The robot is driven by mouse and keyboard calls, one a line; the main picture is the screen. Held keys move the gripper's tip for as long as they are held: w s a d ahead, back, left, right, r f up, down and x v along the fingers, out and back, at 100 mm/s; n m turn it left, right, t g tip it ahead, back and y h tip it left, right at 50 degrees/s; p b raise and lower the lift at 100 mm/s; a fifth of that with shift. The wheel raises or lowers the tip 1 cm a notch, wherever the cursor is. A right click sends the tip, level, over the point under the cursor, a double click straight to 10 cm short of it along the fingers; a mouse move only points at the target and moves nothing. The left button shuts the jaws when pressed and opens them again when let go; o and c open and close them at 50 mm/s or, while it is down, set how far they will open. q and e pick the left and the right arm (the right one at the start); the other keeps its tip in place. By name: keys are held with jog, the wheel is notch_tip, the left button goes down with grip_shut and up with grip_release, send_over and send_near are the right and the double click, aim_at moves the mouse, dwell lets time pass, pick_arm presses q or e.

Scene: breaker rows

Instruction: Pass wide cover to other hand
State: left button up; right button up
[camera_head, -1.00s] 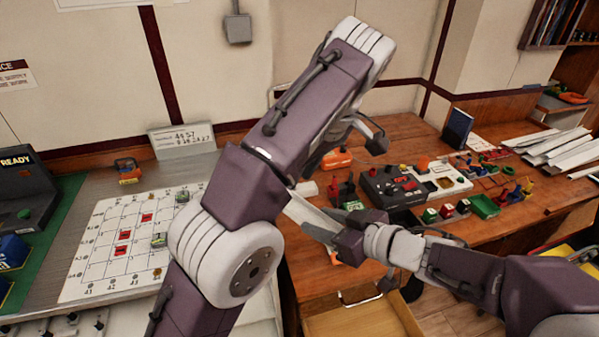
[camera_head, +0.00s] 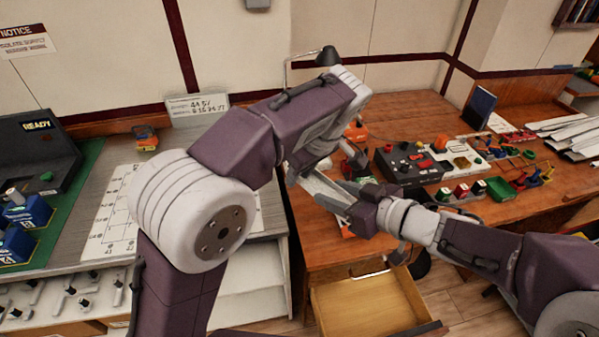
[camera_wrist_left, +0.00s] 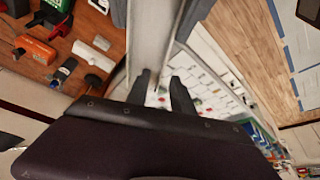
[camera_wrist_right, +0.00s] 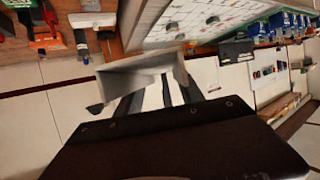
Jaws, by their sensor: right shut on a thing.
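The wide cover (camera_head: 323,187) is a long, pale grey channel held up above the gap between the two work surfaces. My right gripper (camera_wrist_right: 157,95) is shut on it; the cover's open end (camera_wrist_right: 128,78) shows ahead of the fingers in the right wrist view. My left gripper (camera_wrist_left: 161,80) is open, its two fingers apart close to the cover (camera_wrist_left: 148,40), which runs away from it in the left wrist view. Whether the left fingers touch the cover cannot be told. In the head view the left fingertips are largely hidden.
A wooden table (camera_head: 300,235) on the right carries a dark control box (camera_head: 405,165), a green tray (camera_head: 500,189) and small parts. An open drawer (camera_head: 370,305) juts out below. On the left are a white grid sheet (camera_head: 112,225) and a grey console (camera_head: 40,150).

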pick_arm(q)
jog(key=shift+c, duration=0.3)
grip_shut()
dwell(1.1)
pick_arm(e)
jog(key=o, duration=1.5)
jog(key=shift+c, duration=0.2)
